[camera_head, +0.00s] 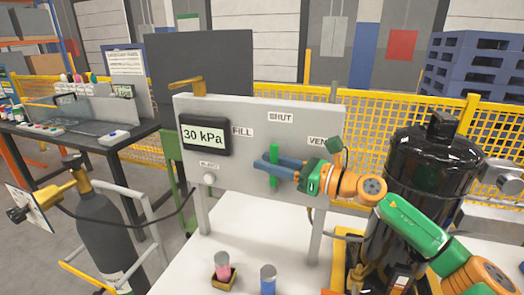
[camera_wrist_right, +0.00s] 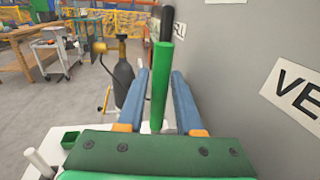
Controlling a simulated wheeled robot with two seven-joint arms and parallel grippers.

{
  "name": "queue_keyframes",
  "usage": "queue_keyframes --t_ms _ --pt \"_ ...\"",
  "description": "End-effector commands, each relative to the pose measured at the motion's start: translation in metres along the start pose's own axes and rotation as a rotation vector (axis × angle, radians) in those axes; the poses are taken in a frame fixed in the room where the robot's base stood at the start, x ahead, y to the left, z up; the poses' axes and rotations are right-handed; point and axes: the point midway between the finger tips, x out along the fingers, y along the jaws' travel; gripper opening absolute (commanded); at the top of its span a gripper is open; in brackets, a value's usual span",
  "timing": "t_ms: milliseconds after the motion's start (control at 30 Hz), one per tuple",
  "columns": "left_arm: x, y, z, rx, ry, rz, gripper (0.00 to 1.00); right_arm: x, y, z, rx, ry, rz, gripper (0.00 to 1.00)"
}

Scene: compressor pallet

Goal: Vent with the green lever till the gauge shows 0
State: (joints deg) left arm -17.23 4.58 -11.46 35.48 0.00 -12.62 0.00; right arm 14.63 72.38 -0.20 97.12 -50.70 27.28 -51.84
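The gauge (camera_head: 204,135) on the grey panel (camera_head: 240,110) reads 30 kPa. The green lever (camera_head: 273,151) stands upright below the SHUT label (camera_head: 280,117), between FILL (camera_head: 242,132) and VENT (camera_head: 317,141). My right gripper (camera_head: 266,164) reaches in from the right with its blue fingers at the lever. In the right wrist view, the lever (camera_wrist_right: 162,85) stands between the two fingers of this gripper (camera_wrist_right: 160,78), with a gap visible on each side. The gripper is open around the lever, not clamped on it. My left gripper is not in view.
A black tank (camera_head: 425,170) stands right of the panel, close to my right arm. A grey gas bottle (camera_head: 105,235) with a hose stands at the left. A pink-topped cylinder (camera_head: 222,268) and a blue one (camera_head: 268,280) stand on the white surface below the panel.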

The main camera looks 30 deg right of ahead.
Motion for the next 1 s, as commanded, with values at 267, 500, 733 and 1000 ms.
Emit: queue_keyframes --t_ms 267,500,733,1000 --pt "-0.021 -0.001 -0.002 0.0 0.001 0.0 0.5 0.019 0.0 0.002 0.002 -0.001 0.0 0.35" --pt "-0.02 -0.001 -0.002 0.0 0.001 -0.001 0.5 0.021 0.0 -0.001 0.0 0.0 0.0 0.35" --pt "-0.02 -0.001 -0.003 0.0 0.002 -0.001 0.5 0.021 0.0 0.0 0.001 0.0 0.0 0.0" --pt "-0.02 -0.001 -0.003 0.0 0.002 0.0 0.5 0.021 0.0 0.0 0.001 0.0 0.0 0.0"
